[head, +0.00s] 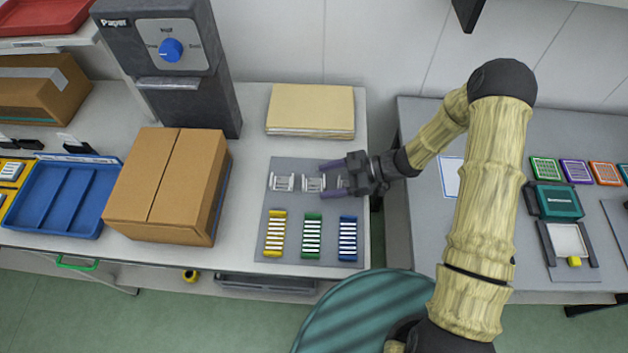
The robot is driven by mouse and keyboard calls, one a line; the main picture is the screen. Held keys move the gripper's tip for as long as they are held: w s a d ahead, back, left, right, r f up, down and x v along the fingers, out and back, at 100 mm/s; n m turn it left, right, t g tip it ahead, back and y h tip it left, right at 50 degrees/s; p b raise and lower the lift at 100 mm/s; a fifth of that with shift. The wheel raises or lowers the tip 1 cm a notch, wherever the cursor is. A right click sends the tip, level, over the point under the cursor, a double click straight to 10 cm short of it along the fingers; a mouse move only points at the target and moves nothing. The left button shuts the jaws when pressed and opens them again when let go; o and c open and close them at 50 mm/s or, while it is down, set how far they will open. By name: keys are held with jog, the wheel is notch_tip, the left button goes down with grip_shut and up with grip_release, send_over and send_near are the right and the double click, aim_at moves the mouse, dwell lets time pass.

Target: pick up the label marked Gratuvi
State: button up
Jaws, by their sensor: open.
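No text reading Gratuvi is legible, so I cannot tell which item is that label. A grey mat (263,222) on the table carries a yellow rack (275,234), a green rack (312,236) and a blue rack (348,238), each with a stack of white strips. Behind them stand small pale holders, one at the left (284,182) and one in the middle (313,185). My gripper (325,179) points left over the back right of the mat, its jaws open around or above the middle holder's right side. It hides the area to the right of that holder.
A cardboard box (165,185) and a blue tray (62,198) stand left of the mat. A folder stack (310,110) lies behind it. A dark machine marked Paper (165,60) stands at back left. A gap separates the right table (420,125), which holds coloured items.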

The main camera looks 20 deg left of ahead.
jog(key=shift+c, duration=0.3)
jog(key=c, duration=1)
jog(key=shift+r, duration=0.15)
notch_tip(320, 180, up, 10)
jog(key=shift+f+b, duration=0.1)
jog(key=shift+b, duration=0.35)
